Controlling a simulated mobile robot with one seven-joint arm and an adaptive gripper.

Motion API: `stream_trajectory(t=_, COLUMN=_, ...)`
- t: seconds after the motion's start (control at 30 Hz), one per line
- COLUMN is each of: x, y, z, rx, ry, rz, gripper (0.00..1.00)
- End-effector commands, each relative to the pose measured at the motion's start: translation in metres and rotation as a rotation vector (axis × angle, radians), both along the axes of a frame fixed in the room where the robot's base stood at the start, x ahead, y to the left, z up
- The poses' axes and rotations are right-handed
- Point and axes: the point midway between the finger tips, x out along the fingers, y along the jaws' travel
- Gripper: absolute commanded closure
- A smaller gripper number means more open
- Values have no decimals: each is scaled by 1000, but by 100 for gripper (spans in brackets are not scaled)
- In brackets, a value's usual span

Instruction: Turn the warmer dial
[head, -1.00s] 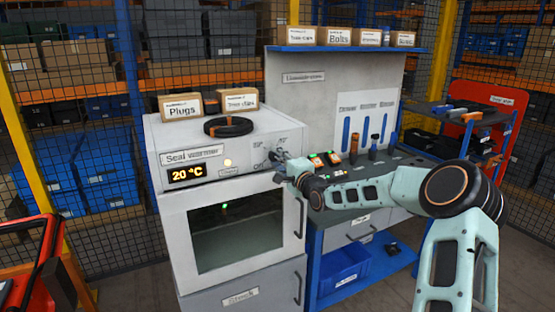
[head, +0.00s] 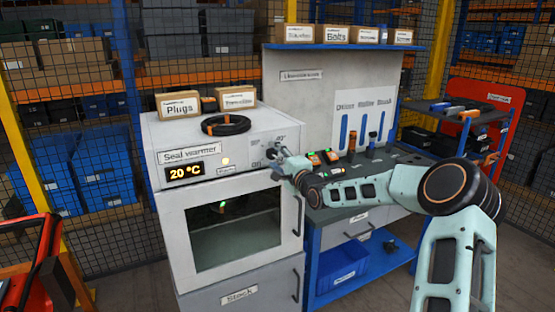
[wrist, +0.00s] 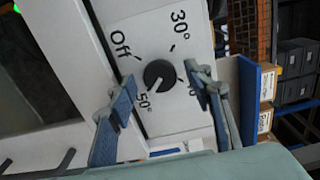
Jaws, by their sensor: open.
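The seal warmer (head: 235,150) is a white cabinet with a glass door, and its display (head: 186,171) reads 20 °C. In the wrist view its dial (wrist: 159,75) is a dark round knob on the white panel, with marks Off, 30°, 50° and a partly covered one around it. A light pointer line on the knob runs toward its lower left, near the 50° mark. My gripper (wrist: 162,98) is open, with one blue-padded finger to each side and slightly below the dial, apart from it.
A black cable coil (head: 227,125) and boxes labelled Plugs (head: 180,104) and another stand on the warmer. The workbench (head: 375,175) with tools is close on the right, under my arm. A blue bin (head: 342,266) sits below.

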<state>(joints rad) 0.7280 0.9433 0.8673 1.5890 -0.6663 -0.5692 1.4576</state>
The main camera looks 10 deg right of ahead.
Motion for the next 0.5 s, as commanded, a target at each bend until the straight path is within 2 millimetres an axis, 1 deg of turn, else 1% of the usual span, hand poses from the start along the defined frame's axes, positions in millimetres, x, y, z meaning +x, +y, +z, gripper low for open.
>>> stream_trajectory(t=0.17, x=-12, y=-5, z=0, rx=-1, ry=1, rz=-1, gripper=53)
stream_trajectory(t=0.27, x=-25, y=-10, z=0, rx=-1, ry=1, rz=-2, gripper=53)
stream_trajectory(t=0.5, x=-69, y=-24, z=0, rx=-1, ry=0, rz=-3, gripper=53)
